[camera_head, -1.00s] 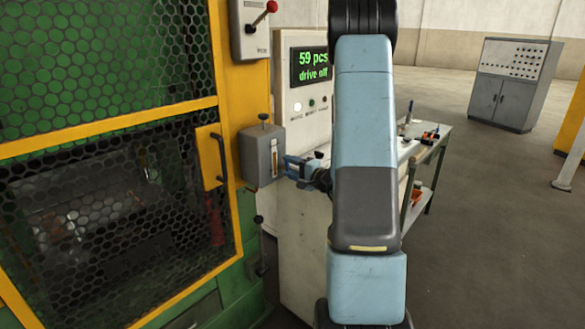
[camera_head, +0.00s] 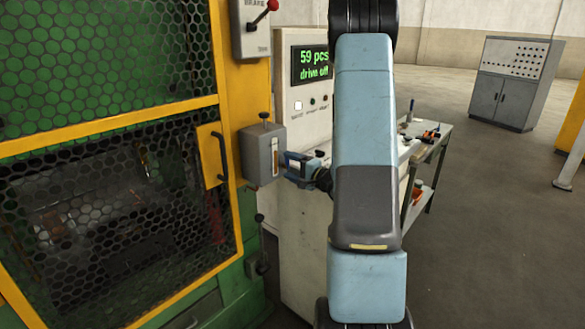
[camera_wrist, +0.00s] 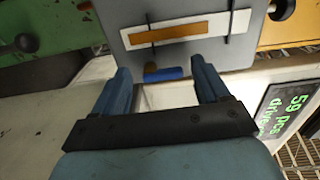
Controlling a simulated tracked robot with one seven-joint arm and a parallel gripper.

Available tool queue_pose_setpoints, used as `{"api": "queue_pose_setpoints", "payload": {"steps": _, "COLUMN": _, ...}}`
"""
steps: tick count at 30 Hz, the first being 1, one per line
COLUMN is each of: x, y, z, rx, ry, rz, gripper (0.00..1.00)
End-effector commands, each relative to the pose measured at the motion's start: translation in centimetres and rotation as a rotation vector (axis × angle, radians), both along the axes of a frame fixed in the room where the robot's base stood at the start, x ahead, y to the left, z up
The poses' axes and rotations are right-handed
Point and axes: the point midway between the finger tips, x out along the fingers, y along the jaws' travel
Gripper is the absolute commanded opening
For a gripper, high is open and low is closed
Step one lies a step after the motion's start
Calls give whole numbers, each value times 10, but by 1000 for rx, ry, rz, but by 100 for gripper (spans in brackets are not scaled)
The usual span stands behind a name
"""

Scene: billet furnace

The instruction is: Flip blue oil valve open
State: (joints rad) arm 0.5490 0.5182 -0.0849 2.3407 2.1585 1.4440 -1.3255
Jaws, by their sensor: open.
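The blue oil valve (camera_wrist: 168,73) is a short blue lever with a brass end. It sits at the lower edge of a grey oil box (camera_wrist: 226,50) in the wrist view and lies crosswise, roughly level there. My gripper (camera_wrist: 160,68) is open, with one blue finger on each side of the valve and a gap to each. I cannot tell how deep the fingers reach around it. In the head view, my gripper (camera_head: 288,168) is just right of the oil box (camera_head: 256,158); the valve is not clearly visible there.
The machine's mesh door with a yellow handle bracket (camera_head: 209,158) is left of the box. A white control cabinet (camera_head: 300,215) with a "59 pcs, drive off" display stands close behind my gripper. A workbench (camera_head: 428,150) is to the right. Open floor lies beyond.

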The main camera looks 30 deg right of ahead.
Motion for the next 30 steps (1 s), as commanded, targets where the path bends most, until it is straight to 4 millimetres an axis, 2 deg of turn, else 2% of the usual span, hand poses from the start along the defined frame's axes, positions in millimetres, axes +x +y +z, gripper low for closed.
{"api": "queue_pose_setpoints", "payload": {"steps": 7, "x": -22, "y": -9, "z": 0, "rx": 0, "ry": 0, "rz": -3, "gripper": 74}}
{"api": "queue_pose_setpoints", "payload": {"steps": 21, "x": -104, "y": -39, "z": -1, "rx": 1, "ry": 1, "rz": -2, "gripper": 74}}
{"api": "queue_pose_setpoints", "payload": {"steps": 25, "x": -119, "y": -44, "z": -1, "rx": 0, "ry": 2, "rz": -2, "gripper": 74}}
{"api": "queue_pose_setpoints", "payload": {"steps": 30, "x": -127, "y": -47, "z": -1, "rx": 1, "ry": 1, "rz": 0, "gripper": 74}}
